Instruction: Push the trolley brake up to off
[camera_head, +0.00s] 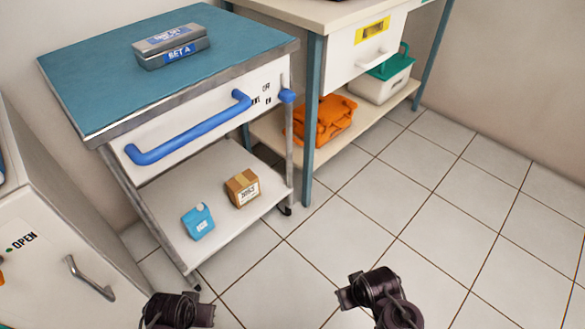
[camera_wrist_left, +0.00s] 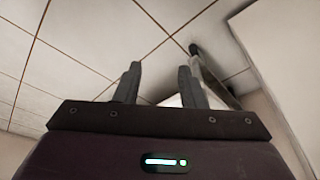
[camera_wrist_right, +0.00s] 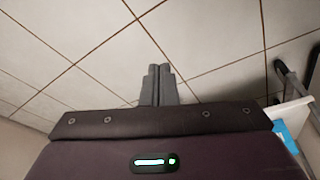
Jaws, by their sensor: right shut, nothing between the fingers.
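The trolley (camera_head: 130,105) stands at the left with a teal top and a white front panel. A blue brake knob (camera_head: 287,96) sits at the panel's right end, on the right post. Small black brake lettering (camera_head: 264,94) is beside it, partly hidden by the handle. I cannot tell which setting the knob is at. My left gripper (camera_wrist_left: 160,80) is open and empty in the left wrist view. My right gripper (camera_wrist_right: 160,75) is shut and empty in the right wrist view. Both arms show low in the head view, well apart from the knob.
A blue push handle (camera_head: 190,130) juts from the trolley front. A metal case (camera_head: 170,47) lies on top; a blue container (camera_head: 198,221) and a carton (camera_head: 242,187) are on the lower shelf. A bench (camera_head: 313,110) stands behind right. Tiled floor is free at right.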

